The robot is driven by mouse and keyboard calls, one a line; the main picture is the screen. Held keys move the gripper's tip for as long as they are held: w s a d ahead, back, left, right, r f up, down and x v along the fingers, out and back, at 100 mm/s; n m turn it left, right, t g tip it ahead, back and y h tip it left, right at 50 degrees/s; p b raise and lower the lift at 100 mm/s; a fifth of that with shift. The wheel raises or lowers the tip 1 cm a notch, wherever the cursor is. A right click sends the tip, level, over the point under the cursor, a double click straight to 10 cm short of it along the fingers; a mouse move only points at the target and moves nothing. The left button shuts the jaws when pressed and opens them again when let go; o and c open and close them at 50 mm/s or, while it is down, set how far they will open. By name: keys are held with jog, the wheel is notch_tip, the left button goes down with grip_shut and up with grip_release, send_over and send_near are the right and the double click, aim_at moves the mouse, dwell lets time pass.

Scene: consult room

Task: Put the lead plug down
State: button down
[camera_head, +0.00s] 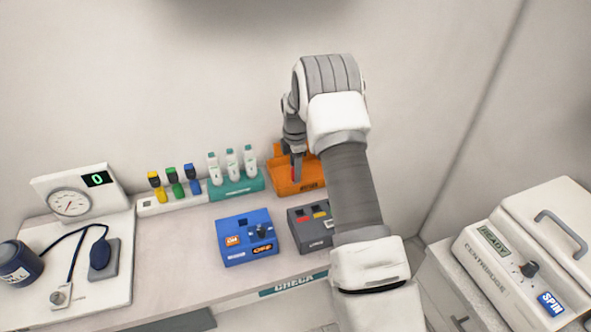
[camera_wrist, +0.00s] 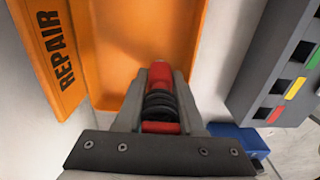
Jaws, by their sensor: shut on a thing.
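My gripper (camera_wrist: 160,82) is shut on the red lead plug (camera_wrist: 160,127), which has black ribs around its middle. In the wrist view the plug's red far end points into the orange repair tray (camera_wrist: 120,60). In the head view my gripper (camera_head: 296,172) is low over the orange tray (camera_head: 284,188) at the back of the desk, and a bit of the red plug shows at its tips. I cannot tell whether the plug touches the tray floor. My arm hides the tray's right part.
A white rack (camera_head: 172,204) holds yellow, green and blue plugs. A teal rack (camera_head: 236,188) holds several white bottles. A blue switch box (camera_head: 247,250) and a dark grey socket box (camera_head: 305,239) stand in front. A centrifuge (camera_head: 520,250) is at right, a pressure gauge (camera_head: 72,203) at left.

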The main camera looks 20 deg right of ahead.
jog(key=shift+f, duration=0.25)
jog(key=c, duration=0.8)
grip_release()
jog(key=shift+r, duration=0.1)
jog(key=shift+r, duration=0.1)
